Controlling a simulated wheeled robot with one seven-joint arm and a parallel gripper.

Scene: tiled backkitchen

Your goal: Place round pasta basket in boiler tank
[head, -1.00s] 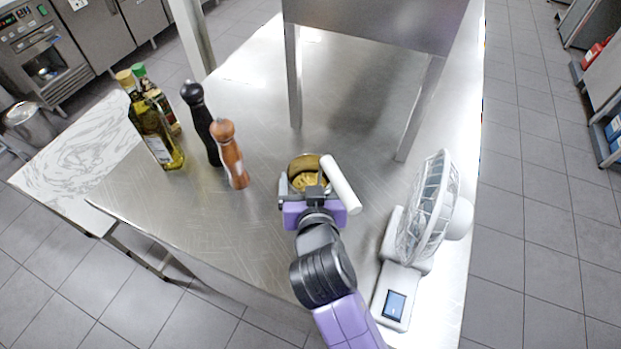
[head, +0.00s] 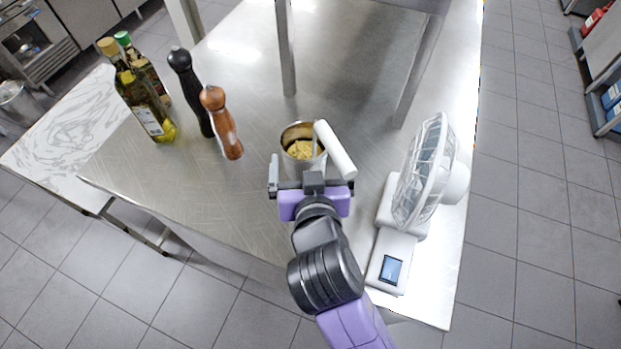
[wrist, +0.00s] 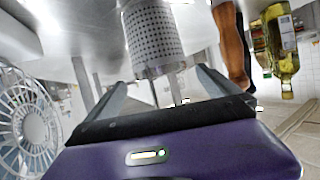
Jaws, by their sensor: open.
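The round pasta basket (head: 299,134) stands on the steel table with yellow pasta inside. In the wrist view its perforated metal wall (wrist: 152,38) shows. A white bar (head: 337,150), which may be its handle, slants beside its right edge. My gripper (head: 306,165) is open at the near side of the basket. In the wrist view the fingers (wrist: 160,85) are spread apart with nothing clasped between them; the basket is beyond them. I cannot make out a boiler tank in either view.
A white fan (head: 425,175) stands to the right. A brown mill (head: 221,122), a black mill (head: 190,88) and oil bottles (head: 142,95) stand to the left. Legs of a steel stand (head: 418,75) rise behind the basket. The steel table (head: 195,195) is clear at front left.

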